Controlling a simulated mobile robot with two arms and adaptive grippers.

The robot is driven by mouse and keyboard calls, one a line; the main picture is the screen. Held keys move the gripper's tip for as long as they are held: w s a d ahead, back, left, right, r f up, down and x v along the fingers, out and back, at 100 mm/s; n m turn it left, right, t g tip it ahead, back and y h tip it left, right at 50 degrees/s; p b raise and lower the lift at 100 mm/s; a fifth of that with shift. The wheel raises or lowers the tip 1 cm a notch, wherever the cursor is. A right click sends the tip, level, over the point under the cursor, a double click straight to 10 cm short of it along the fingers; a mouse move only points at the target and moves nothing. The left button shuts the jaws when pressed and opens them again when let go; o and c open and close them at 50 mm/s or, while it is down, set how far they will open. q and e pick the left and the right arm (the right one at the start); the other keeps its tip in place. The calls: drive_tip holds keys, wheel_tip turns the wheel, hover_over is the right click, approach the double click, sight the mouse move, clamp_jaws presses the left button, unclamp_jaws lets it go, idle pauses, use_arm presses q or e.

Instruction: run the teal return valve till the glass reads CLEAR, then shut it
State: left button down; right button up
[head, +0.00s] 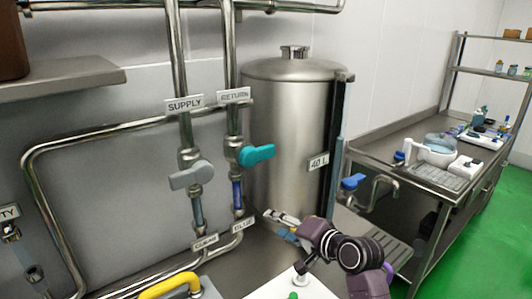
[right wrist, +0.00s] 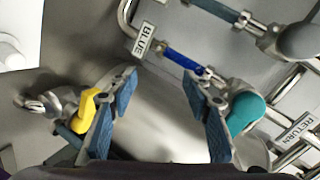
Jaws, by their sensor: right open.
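The teal return valve handle (head: 257,154) sticks out to the right, crosswise to its upright pipe under the RETURN label (head: 234,95). Below it the sight glass (head: 237,192) is blue, and its tag (head: 243,223) reads BLUE. My right gripper (head: 283,222) is open and empty, below and right of the teal handle and in front of the tank. In the right wrist view its fingers (right wrist: 160,82) stand apart; the teal handle (right wrist: 246,112) lies outside them, beside the right-hand finger. The blue glass (right wrist: 183,57) shows beyond the fingertips. My left gripper is not in view.
The SUPPLY pipe stands to the left with a grey handle (head: 191,176) and a CLEAR tag (head: 205,242). A steel tank (head: 290,120) marked 40 L stands just behind. A blue-handled tap (head: 353,182) juts out at right. A yellow handle (head: 170,287) is at the bottom.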

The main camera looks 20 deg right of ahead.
sight(268, 154)
drive_tip(key=w+d+r+m+t, duration=0.1)
drive_tip(key=w+r, duration=0.1)
drive_tip(key=r, duration=0.3)
drive_tip(key=w+d+r+m+t+y, duration=0.1)
drive_tip(key=w+r+m, duration=0.1)
drive_tip(key=r, duration=0.3)
drive_tip(key=w+d+r+m+t, duration=0.1)
drive_tip(key=w+r+t, duration=0.1)
drive_tip(key=r, duration=0.3)
drive_tip(key=shift+w+r+m, duration=0.3)
drive_tip(key=shift+w+r, duration=0.05)
drive_tip(key=shift+w, duration=0.35)
drive_tip(key=shift+p+x, duration=1.25)
drive_tip(key=shift+x, duration=2.2)
drive_tip(key=shift+f, duration=0.15)
clamp_jaws()
